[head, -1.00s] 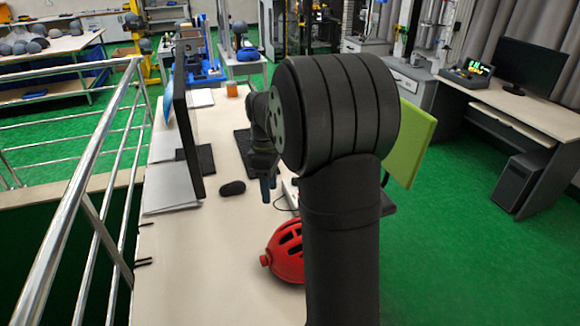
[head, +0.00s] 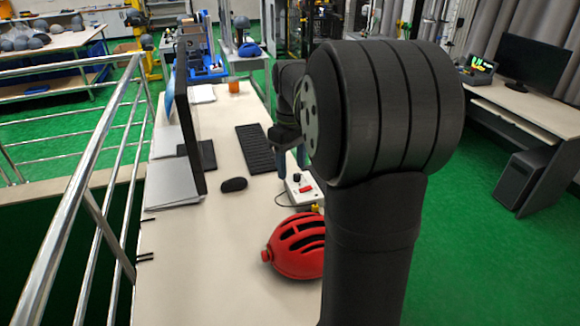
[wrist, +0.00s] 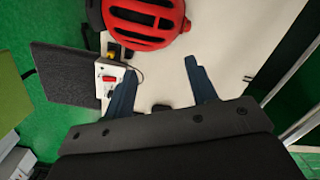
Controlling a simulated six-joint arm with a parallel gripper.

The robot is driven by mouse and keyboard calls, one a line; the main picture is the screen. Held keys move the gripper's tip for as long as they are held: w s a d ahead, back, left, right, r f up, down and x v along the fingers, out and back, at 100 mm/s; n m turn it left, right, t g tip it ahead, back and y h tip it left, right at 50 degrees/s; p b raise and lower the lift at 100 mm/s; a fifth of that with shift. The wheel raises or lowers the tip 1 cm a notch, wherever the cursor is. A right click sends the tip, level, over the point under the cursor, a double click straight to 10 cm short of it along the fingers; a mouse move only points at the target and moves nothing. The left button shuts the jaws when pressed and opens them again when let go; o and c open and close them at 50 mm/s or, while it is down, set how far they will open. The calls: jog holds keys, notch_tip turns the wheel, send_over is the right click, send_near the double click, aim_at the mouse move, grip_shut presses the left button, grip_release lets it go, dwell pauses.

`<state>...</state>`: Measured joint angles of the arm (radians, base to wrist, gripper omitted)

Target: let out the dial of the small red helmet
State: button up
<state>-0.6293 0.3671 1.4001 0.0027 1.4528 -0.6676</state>
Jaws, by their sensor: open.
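The small red helmet (head: 290,250) lies on the light table in front of my arm, its right side hidden behind the arm. A small red knob (head: 266,256), seemingly its dial, sticks out at the helmet's left end. In the wrist view the helmet (wrist: 143,22) shows at the top, cut off by the edge, with the knob (wrist: 186,25) at its right side. My gripper (head: 284,172) is over the table beyond the helmet, apart from it. In the wrist view its blue fingers (wrist: 160,66) are spread with nothing between them.
A white box with a red switch (head: 303,189) and a cable stands close by my gripper, beyond the helmet. A black mouse (head: 233,184), a keyboard (head: 256,148) and a monitor (head: 187,118) are further left. Table left of the helmet is clear. A metal railing (head: 72,200) runs along the left.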

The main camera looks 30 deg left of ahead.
jog(key=s+a+f+n+g+h, duration=0.2)
jog(key=s+a+f+n, duration=0.2)
jog(key=a+f+n, duration=0.6)
jog(key=n, duration=0.2)
send_near(264, 252)
jog(key=x, duration=0.9)
jog(key=shift+s+f, duration=0.15)
jog(key=shift+f, duration=0.25)
jog(key=c, duration=1)
